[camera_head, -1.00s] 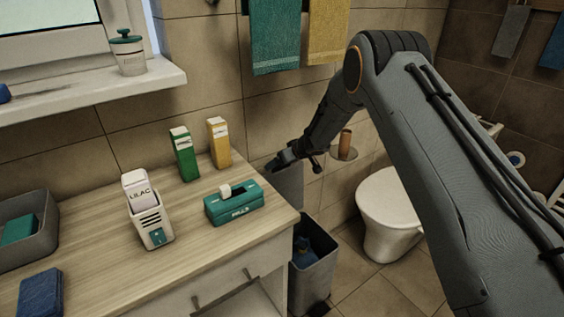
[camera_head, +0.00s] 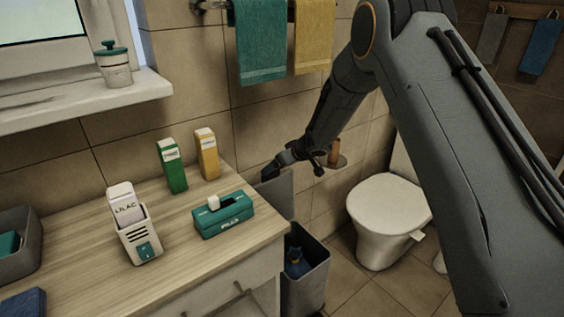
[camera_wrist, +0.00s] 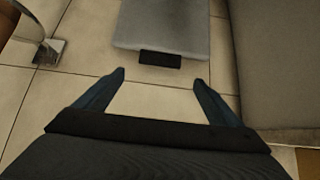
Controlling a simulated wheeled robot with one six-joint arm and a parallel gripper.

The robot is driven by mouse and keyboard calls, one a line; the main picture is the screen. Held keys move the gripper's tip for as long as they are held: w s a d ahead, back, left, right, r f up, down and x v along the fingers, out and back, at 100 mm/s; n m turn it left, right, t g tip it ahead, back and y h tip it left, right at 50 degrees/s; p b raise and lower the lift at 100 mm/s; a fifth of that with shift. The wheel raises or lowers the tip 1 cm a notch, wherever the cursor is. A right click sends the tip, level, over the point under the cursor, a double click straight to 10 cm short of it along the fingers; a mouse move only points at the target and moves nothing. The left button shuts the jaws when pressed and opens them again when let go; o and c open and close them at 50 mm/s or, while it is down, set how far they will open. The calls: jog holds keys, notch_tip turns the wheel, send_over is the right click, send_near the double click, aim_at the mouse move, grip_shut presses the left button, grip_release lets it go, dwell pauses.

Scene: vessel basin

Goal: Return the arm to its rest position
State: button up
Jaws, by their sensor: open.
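My gripper (camera_head: 272,172) is at the end of my arm, just past the right end of the wooden counter and above the open grey bin. Nothing is between the fingers. My arm rises from the gripper to the upper right and crosses the right side of the head view.
The counter (camera_head: 90,255) bears a teal tissue box (camera_head: 224,222), a white LILAC holder (camera_head: 141,243), a green carton (camera_head: 172,168) and a yellow carton (camera_head: 207,157). The grey bin (camera_head: 312,275) stands beside it. A toilet (camera_head: 385,222) is to the right. Towels (camera_head: 260,45) hang behind.

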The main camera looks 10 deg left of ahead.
jog(key=s+d+r+m+t+h, duration=0.1)
jog(key=d+r+h, duration=0.15)
jog(key=d, duration=0.35)
jog(key=s+d+r+m+h, duration=0.1)
jog(key=d+r+m, duration=0.15)
jog(key=d, duration=0.35)
jog(key=s+d+r+m+g+h, duration=0.1)
jog(key=s+d+r+m+h, duration=0.2)
jog(key=s+d, duration=0.9)
jog(key=s+d+r+m+g, duration=0.1)
jog(key=s+d+g, duration=0.2)
jog(key=s, duration=1.2)
jog(key=s+d+r+m+g, duration=0.1)
jog(key=s+d+g, duration=0.2)
jog(key=s, duration=1.1)
jog(key=shift+s+d+r, duration=0.2)
jog(key=shift+s+d, duration=0.2)
jog(key=shift+d, duration=0.15)
